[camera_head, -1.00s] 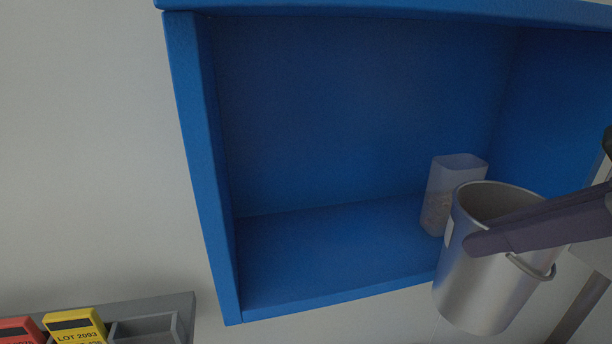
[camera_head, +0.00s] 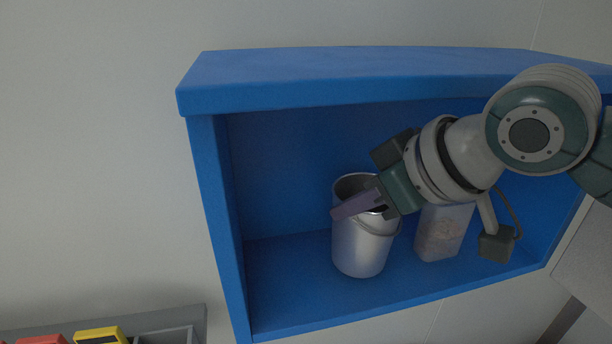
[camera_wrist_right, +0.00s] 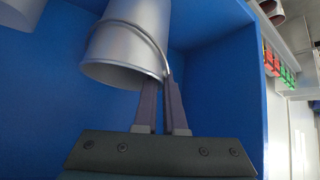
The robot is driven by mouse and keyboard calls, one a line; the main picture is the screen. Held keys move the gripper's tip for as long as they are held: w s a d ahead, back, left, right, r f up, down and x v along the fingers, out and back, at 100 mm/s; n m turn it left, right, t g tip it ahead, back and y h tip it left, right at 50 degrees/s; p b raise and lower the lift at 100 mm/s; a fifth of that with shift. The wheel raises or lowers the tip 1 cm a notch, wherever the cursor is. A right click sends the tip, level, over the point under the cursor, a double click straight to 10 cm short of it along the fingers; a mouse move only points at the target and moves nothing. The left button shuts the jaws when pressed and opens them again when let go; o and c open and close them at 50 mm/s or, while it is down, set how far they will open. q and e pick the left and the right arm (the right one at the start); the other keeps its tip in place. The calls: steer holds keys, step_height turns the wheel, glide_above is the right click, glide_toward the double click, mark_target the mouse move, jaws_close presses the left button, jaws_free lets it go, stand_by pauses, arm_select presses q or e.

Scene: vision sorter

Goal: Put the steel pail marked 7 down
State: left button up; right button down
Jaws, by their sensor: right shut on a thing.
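The steel pail (camera_head: 358,246) is inside the blue shelf box (camera_head: 290,290), over its floor on the left side. I cannot tell whether its base touches the floor, and no number shows on the side I see. My right gripper (camera_head: 362,204) is shut on the pail's rim, with one finger outside the wall. The pail (camera_wrist_right: 125,50) and the right gripper's fingers (camera_wrist_right: 163,105) also show in the right wrist view. My left gripper is not in view.
A translucent container (camera_head: 440,235) stands on the box floor to the right of the pail. The box's left wall (camera_head: 217,220) and top board (camera_head: 350,80) bound the opening. A grey rack with a yellow bin (camera_head: 103,334) is at the lower left.

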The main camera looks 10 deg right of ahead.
steer(key=shift+f+p, duration=0.3)
steer(key=shift+f, duration=0.45)
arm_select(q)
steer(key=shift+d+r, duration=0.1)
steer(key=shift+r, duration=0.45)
arm_select(e)
steer(key=c, duration=1)
jaws_free()
steer(key=shift+s+d, duration=0.1)
steer(key=b+v, duration=0.3)
steer(key=v, duration=0.8)
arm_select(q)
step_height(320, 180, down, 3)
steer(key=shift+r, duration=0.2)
arm_select(e)
steer(key=s+f+m+g+h, duration=0.1)
steer(key=s+f, duration=0.3)
steer(key=s, duration=0.2)
steer(key=s+d+f+m+g+h, duration=0.1)
steer(key=s+f+m+g, duration=0.1)
steer(key=s+f, duration=0.3)
steer(key=s+d+f+m+g+h, duration=0.1)
steer(key=s+f, duration=0.3)
steer(key=s, duration=0.4)
steer(key=shift+f+h, duration=0.3)
steer(key=shift+h, duration=0.1)
